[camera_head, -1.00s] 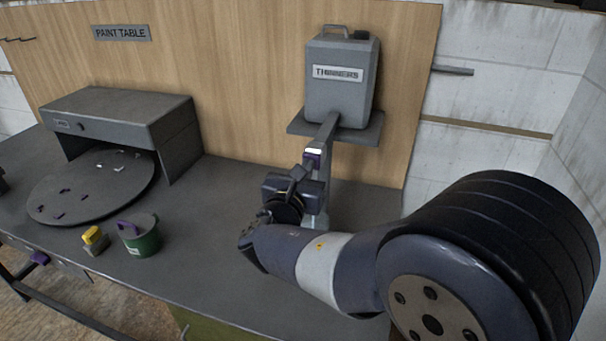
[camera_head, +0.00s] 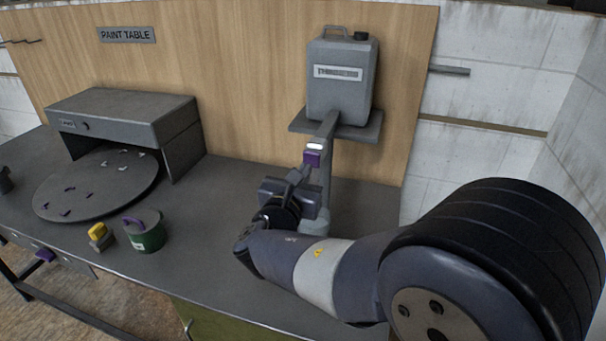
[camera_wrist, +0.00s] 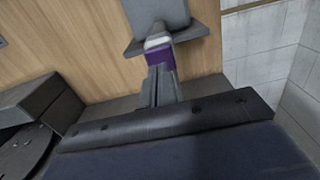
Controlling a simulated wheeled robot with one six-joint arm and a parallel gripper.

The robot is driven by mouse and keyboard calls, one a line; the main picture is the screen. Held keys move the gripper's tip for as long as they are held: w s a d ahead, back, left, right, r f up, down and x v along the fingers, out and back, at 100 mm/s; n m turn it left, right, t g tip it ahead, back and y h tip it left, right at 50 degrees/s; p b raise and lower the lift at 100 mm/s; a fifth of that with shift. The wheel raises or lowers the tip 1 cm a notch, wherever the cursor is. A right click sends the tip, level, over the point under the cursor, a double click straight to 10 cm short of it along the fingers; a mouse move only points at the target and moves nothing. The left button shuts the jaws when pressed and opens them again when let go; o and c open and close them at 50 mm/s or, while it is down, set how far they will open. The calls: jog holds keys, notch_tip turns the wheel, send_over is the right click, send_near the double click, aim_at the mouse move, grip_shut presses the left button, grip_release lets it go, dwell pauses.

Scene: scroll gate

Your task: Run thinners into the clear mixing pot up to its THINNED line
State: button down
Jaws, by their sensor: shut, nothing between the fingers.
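The grey thinners can (camera_head: 342,80) stands on a small shelf on the wooden back panel, its label facing out. A purple tap piece with a white top (camera_head: 312,155) sits below the shelf on the can's stem. My gripper (camera_head: 305,176) is shut and empty, its tips just below or at the purple piece. In the wrist view the shut fingers (camera_wrist: 160,84) point up at the purple piece (camera_wrist: 160,58); I cannot tell whether they touch it. A pale, clear-looking pot (camera_head: 314,222) stands under the stem, mostly hidden behind my arm. Its lines cannot be read.
A green pot with a purple handle (camera_head: 145,232) and a yellow-topped block (camera_head: 100,236) stand at the bench's front left. A round dark turntable (camera_head: 95,186) with small pieces lies beneath a grey hood (camera_head: 125,115). The bench between the green pot and my arm is clear.

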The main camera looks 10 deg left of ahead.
jog(key=s+a+b, duration=0.1)
jog(key=s+b, duration=0.1)
jog(key=s, duration=0.8)
jog(key=shift+a, duration=0.3)
jog(key=shift+s, duration=0.1)
